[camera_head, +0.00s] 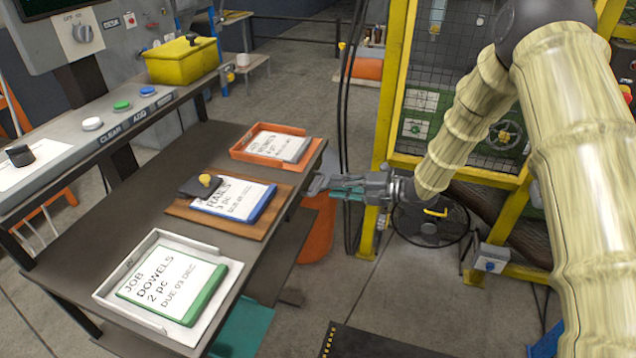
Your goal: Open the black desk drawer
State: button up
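The dark desk (130,205) fills the left half of the view, with its right edge facing my arm. No drawer front or handle can be made out clearly. A dark panel (287,240) shows under the desk's right edge, and I cannot tell whether it is the black drawer. My gripper (318,184) points left, with its fingertips close to the desk's right edge, near the far corner. I cannot tell whether it touches anything or how far its fingers are apart.
On the desk lie an orange tray (240,153), a brown board (183,212) and a white tray (106,291), each with a job card. A control shelf (60,165) with buttons and a yellow bin (182,64) stands behind. A yellow-framed cage (388,90) and a fan (430,222) stand right.

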aim_at(318, 183)
jog(key=shift+p+x, duration=0.75)
jog(key=shift+x, duration=2.4)
grip_shut()
